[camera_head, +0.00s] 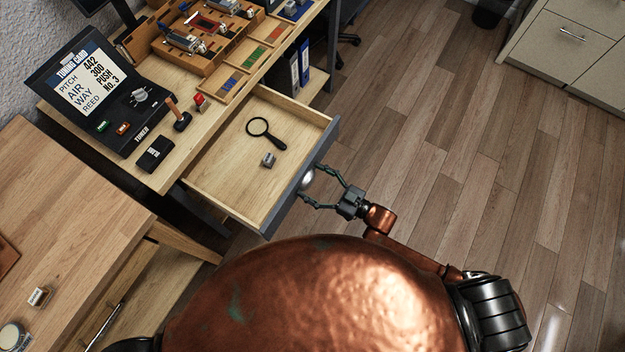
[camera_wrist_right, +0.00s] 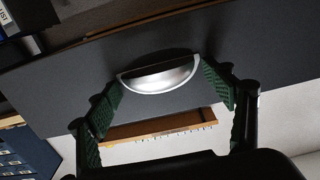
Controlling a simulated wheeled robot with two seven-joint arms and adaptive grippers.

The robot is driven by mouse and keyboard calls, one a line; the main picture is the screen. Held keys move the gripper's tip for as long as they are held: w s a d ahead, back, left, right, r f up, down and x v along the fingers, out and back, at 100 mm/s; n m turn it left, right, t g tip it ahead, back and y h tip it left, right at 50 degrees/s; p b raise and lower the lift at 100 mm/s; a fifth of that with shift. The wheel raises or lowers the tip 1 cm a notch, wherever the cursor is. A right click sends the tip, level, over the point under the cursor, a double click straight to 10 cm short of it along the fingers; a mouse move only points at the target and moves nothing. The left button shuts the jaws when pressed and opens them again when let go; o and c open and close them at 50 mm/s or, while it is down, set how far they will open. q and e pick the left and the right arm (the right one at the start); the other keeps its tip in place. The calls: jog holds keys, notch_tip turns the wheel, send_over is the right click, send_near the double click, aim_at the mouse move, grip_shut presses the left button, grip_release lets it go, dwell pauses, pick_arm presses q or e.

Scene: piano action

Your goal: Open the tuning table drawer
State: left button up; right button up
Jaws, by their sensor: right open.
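The tuning table drawer (camera_head: 225,165) is pulled out from under the tuning table (camera_head: 190,160), with its wooden inside showing. A magnifying glass (camera_head: 262,130) and a small metal piece (camera_head: 268,160) lie in it. Its dark front (camera_wrist_right: 60,85) carries a silver cup-shaped handle (camera_wrist_right: 160,75), which also shows in the head view (camera_head: 307,178). My right gripper (camera_head: 311,186) is open at the drawer front, one finger on each side of the handle. In the right wrist view the green fingers (camera_wrist_right: 165,92) stand apart around the handle; contact is hard to tell. My left gripper is not in view.
A tuner box with a card (camera_head: 85,90), a small hammer (camera_head: 178,115) and wooden trays (camera_head: 235,80) stand on the tabletop. Another wooden table (camera_head: 60,210) is at the left. Binders (camera_head: 301,68) stand on a shelf beyond the drawer. Wooden floor (camera_head: 450,150) right of the drawer is clear.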

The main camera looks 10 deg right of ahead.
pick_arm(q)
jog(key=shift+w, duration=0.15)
pick_arm(e)
jog(key=v, duration=1.2)
